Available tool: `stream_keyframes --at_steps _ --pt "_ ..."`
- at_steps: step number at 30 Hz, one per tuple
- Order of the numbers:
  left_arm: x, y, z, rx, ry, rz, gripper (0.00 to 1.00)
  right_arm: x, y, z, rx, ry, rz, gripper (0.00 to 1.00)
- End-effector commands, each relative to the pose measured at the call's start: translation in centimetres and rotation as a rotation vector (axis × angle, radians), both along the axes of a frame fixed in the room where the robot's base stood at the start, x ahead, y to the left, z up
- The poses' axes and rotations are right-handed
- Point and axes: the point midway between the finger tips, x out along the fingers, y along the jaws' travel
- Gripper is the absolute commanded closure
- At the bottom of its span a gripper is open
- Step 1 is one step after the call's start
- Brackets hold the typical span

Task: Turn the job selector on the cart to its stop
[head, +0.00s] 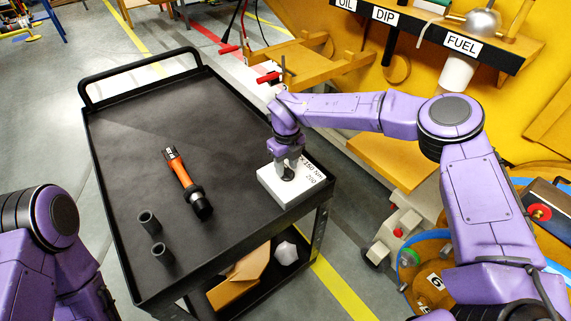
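The job selector is a white box (303,191) with dark printed marks, among them "150 Nm" and "200". It sits at the right edge of the black cart (130,228). My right gripper (287,173) points down over the box, with its fingers at a dark knob on the box's top. The fingers hide most of the knob, and I cannot tell whether they are closed on it. My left arm shows at the lower left, but its gripper is not in view.
An orange and black tool (185,179) lies mid-cart. Two dark sockets (149,222) stand at the cart's front left. A yellow rack with labels "OIL", "DIP" and "FUEL" (461,44) stands at the right. The cart's far half is clear.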

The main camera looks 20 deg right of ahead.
Motion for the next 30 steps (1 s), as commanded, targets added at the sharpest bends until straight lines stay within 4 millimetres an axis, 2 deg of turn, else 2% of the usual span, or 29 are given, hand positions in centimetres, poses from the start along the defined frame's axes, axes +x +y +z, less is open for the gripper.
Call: stream_keyframes --at_steps 4,7,15,18,22,30 --pt "0.0 0.0 -0.1 0.000 0.000 0.000 1.00 0.1 0.0 0.3 0.000 -0.003 -0.001 0.60" --pt "0.0 0.0 -0.7 0.000 0.000 0.000 1.00 0.1 0.0 1.5 0.001 -0.005 -0.001 0.60" --pt "0.0 0.0 -2.3 0.000 0.000 0.000 1.00 0.1 0.0 7.8 0.000 -0.004 -0.001 0.60" --pt "0.0 0.0 -2.5 0.000 0.000 0.000 1.00 0.1 0.0 9.4 0.000 -0.003 -0.001 0.60" --pt "0.0 0.0 -2.6 0.000 0.000 0.000 1.00 0.0 0.0 10.5 0.000 -0.001 0.000 0.60" --pt "0.0 0.0 -2.5 0.000 0.000 0.000 1.00 0.0 0.0 10.6 0.000 0.000 0.000 0.60"
